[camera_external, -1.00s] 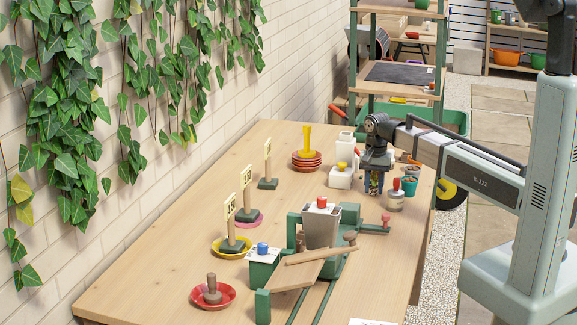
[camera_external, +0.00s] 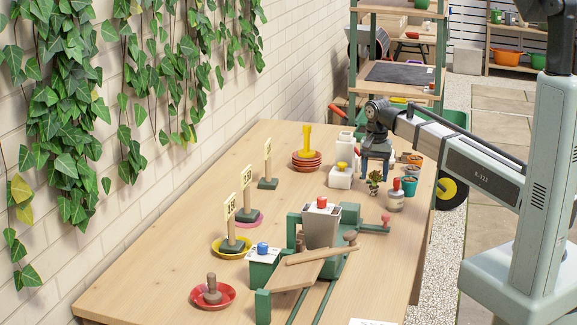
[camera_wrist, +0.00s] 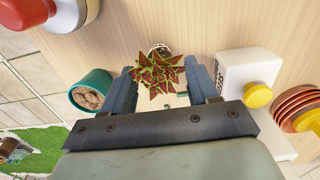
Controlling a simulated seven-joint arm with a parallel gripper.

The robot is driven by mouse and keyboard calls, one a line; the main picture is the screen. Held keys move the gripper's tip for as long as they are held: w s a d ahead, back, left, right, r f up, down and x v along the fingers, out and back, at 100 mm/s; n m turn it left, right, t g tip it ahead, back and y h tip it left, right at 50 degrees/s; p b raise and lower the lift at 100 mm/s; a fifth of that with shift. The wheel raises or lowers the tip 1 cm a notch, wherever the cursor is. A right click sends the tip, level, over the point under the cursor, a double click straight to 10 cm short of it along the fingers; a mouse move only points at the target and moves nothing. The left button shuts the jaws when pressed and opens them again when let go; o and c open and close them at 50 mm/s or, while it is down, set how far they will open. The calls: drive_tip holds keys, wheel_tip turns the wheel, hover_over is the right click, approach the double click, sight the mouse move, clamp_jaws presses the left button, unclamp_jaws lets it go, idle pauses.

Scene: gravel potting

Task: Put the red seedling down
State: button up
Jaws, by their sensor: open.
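The red seedling (camera_external: 374,181), with red and green leaves, stands on the wooden table just below my gripper (camera_external: 376,168). In the wrist view the seedling (camera_wrist: 157,74) shows from above, its leaves between and just beyond the two blue-grey fingertips of my gripper (camera_wrist: 162,76). The gripper is open and empty.
A white box with a yellow knob (camera_external: 341,176) is close on the left. A teal pot (camera_external: 409,187) and a red-topped jar (camera_external: 395,197) stand close on the right. Stacked red saucers (camera_external: 306,163) are farther left. The green bench press (camera_external: 322,235) stands nearer the camera.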

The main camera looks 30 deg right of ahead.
drive_tip(key=shift+r, duration=3.9)
